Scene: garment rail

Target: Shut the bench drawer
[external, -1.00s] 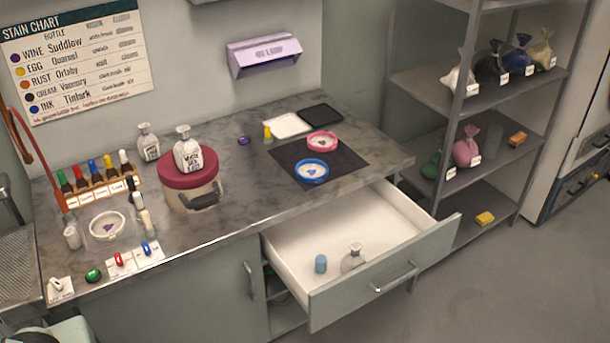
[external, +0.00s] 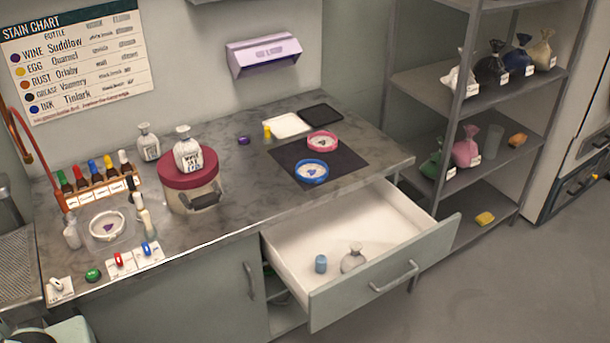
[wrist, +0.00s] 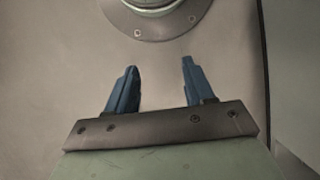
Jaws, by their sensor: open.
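The bench drawer (external: 385,287) is pulled out from the front of the bench (external: 235,225). Its front carries a metal bar handle (external: 394,277). Inside the white drawer lie a small blue cylinder (external: 320,263) and a clear bottle with a pale stopper (external: 352,258). My gripper (wrist: 153,88) shows in the wrist view with its two blue fingers apart and nothing between them. It faces a plain beige surface with a round metal flange. The drawer is not visible in the wrist view. The fingers are not visible in the external view, so their distance from the drawer cannot be told.
A red-lidded tub (external: 190,185) with a bottle on top stands on the bench. Dishes sit on a black mat (external: 340,170). A shelf rack (external: 478,85) with several small bags stands to the right. The floor (external: 500,285) before the drawer is clear.

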